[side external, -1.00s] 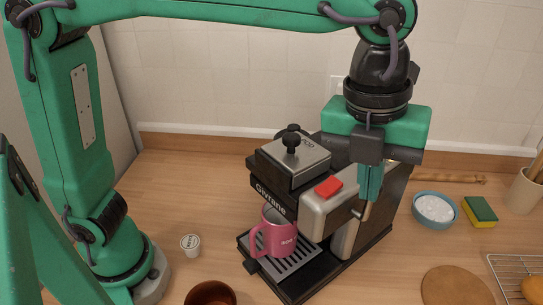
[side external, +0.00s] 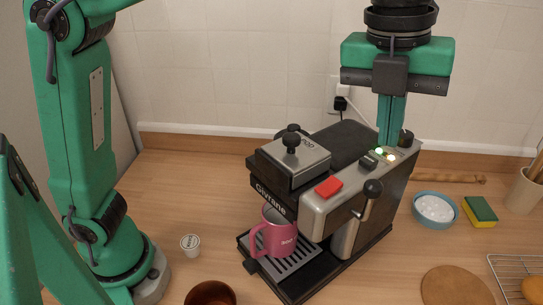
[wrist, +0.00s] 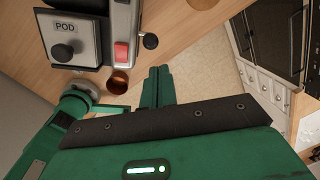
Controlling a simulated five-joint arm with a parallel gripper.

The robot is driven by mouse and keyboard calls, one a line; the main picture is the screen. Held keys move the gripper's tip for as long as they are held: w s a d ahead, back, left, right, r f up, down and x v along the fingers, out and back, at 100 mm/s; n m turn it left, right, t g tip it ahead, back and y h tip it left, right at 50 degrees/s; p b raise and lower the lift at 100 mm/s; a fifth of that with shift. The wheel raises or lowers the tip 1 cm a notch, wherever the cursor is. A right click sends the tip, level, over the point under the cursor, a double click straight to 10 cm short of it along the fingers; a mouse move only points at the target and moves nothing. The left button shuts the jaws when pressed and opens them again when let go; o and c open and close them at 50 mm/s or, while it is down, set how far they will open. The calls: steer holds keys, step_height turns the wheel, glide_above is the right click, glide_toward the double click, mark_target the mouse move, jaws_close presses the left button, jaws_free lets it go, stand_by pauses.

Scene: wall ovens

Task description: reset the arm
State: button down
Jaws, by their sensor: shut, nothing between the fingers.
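My gripper (side external: 391,140) is shut and empty, pointing down just above or behind the control panel at the top right of the coffee machine (side external: 340,215). I cannot tell whether its fingertips touch the panel. It also shows in the wrist view (wrist: 160,72). The panel has lit indicators (side external: 384,153), a red button (side external: 329,187) and a black-knobbed lever (side external: 372,188). The pod lid (side external: 295,160) with its black knob is down. A pink mug (side external: 278,235) stands upright on the drip tray (side external: 290,265).
A coffee pod (side external: 190,244) and a brown bowl (side external: 210,293) are to the left of the machine. A blue bowl (side external: 435,222), a sponge (side external: 480,211), a round board (side external: 457,286) and a wire rack (side external: 510,265) are to the right. Open air surrounds the upper arm.

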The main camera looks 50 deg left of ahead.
steer(key=a+f+n, duration=0.1)
steer(key=a+n, duration=0.4)
steer(key=a, duration=0.1)
steer(key=s+a+f+n+t, duration=0.1)
steer(key=a+n, duration=0.4)
steer(key=a, duration=0.1)
steer(key=s+a+f+n+t, duration=0.1)
steer(key=a+n, duration=0.4)
steer(key=a, duration=0.1)
steer(key=shift+f, duration=0.25)
steer(key=s+a+f+n+t, duration=0.1)
steer(key=s+a+f+n, duration=0.3)
steer(key=n, duration=0.4)
steer(key=s+a+f+n+t+y, duration=0.1)
steer(key=s+a+f+n, duration=0.4)
steer(key=a+n, duration=0.3)
steer(key=shift+f+t, duration=0.3)
steer(key=shift+f, duration=0.45)
steer(key=shift+a, duration=0.1)
